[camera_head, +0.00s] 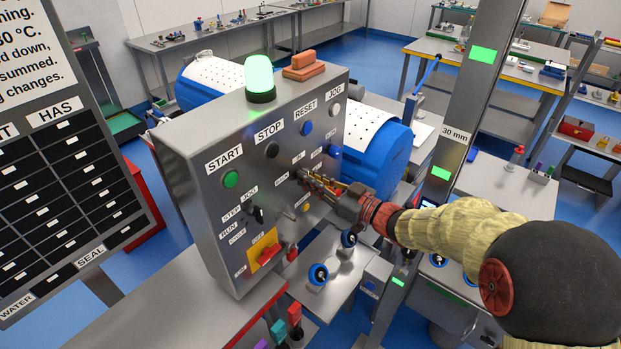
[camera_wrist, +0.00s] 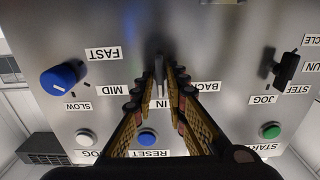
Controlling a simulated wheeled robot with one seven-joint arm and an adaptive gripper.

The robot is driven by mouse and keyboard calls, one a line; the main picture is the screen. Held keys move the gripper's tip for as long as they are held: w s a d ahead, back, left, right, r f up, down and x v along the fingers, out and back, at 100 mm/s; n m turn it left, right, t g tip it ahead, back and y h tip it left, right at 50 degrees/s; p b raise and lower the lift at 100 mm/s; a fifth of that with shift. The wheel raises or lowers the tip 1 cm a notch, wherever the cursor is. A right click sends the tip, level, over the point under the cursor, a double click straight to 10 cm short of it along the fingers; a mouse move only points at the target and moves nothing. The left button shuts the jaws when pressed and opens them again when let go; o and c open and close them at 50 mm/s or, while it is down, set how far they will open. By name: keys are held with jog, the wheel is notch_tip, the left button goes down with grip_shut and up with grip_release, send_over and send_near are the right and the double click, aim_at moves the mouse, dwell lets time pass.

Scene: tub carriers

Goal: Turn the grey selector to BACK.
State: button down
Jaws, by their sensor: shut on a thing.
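My gripper (camera_head: 304,177) reaches the front of the grey control box from the right, and its tips are at the panel. In the wrist view, which shows the panel upside down, my gripper (camera_wrist: 161,80) is shut on the grey selector (camera_wrist: 159,65). The selector's handle is a narrow grey bar standing nearly upright in the picture, in line with the IN label (camera_wrist: 162,104). The BACK label (camera_wrist: 206,87) is to the right of the fingers. In the head view the fingers hide the selector.
A black selector (camera_wrist: 286,68) and a blue knob (camera_wrist: 63,78) flank the grip. The START (camera_head: 231,179), STOP (camera_head: 271,150) and RESET (camera_head: 306,128) buttons sit above it. A red-and-yellow switch (camera_head: 265,252) is below left. A post (camera_head: 470,110) stands behind my arm.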

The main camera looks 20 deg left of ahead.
jog(key=shift+b, duration=0.35)
jog(key=n+b, duration=0.5)
jog(key=b, duration=0.1)
jog(key=n+b, duration=0.5)
jog(key=n, duration=0.1)
jog(key=shift+s+f+n+b, duration=0.2)
jog(key=shift+n+b, duration=0.1)
jog(key=shift+b, duration=0.05)
dwell(0.3)
jog(key=c, duration=1.9)
grip_release()
